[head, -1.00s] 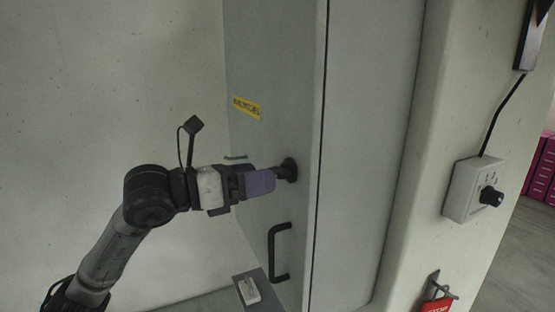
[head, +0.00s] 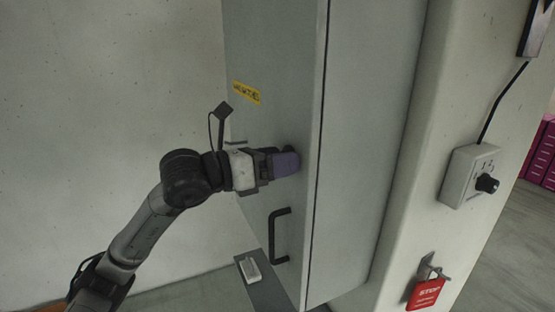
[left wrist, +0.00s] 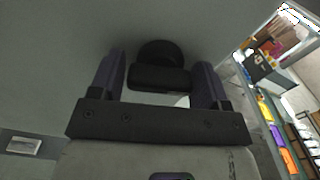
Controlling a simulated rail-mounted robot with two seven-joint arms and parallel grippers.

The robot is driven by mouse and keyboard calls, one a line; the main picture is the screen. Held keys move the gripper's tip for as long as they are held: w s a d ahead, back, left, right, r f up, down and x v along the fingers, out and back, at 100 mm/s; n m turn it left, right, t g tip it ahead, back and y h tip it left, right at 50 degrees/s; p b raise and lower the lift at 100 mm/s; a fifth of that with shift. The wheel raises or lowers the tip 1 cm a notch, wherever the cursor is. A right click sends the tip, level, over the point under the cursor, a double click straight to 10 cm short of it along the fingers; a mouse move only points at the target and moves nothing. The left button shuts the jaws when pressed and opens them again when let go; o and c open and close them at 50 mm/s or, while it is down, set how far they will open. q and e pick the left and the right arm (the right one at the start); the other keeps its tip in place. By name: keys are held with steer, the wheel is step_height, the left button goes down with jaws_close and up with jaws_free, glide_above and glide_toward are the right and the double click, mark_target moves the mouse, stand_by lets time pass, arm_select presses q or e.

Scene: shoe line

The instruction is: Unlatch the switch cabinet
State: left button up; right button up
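The grey switch cabinet (head: 300,60) stands in the middle of the head view, its door shut. Its black latch knob (head: 291,153) is mostly hidden behind my left gripper (head: 294,163). In the left wrist view the latch's black bar (left wrist: 158,78) lies crosswise between the two purple fingers of my left gripper (left wrist: 160,85), with its round base behind it. The fingers stand apart on either side of the bar; the gaps are small and I cannot tell whether they touch it. A black pull handle (head: 276,237) is below the latch. My right gripper is not in view.
A yellow label (head: 246,93) is on the door above the latch. A white wall box with a black dial (head: 471,177) and a red STOP padlock (head: 426,292) are on the pillar at right. A small pale block (head: 249,269) lies low beside the cabinet.

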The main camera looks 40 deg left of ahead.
arm_select(q)
steer(key=c, duration=0.6)
steer(key=shift+o, duration=0.2)
steer(key=shift+f+m+b, duration=0.2)
steer(key=shift+m+b, duration=0.2)
steer(key=shift+b, duration=0.2)
steer(key=shift+r+m+b, duration=0.1)
steer(key=shift+m+b, duration=0.4)
steer(key=shift+m, duration=0.3)
steer(key=shift+r+m, duration=0.1)
steer(key=shift+m, duration=0.2)
steer(key=o, duration=0.9)
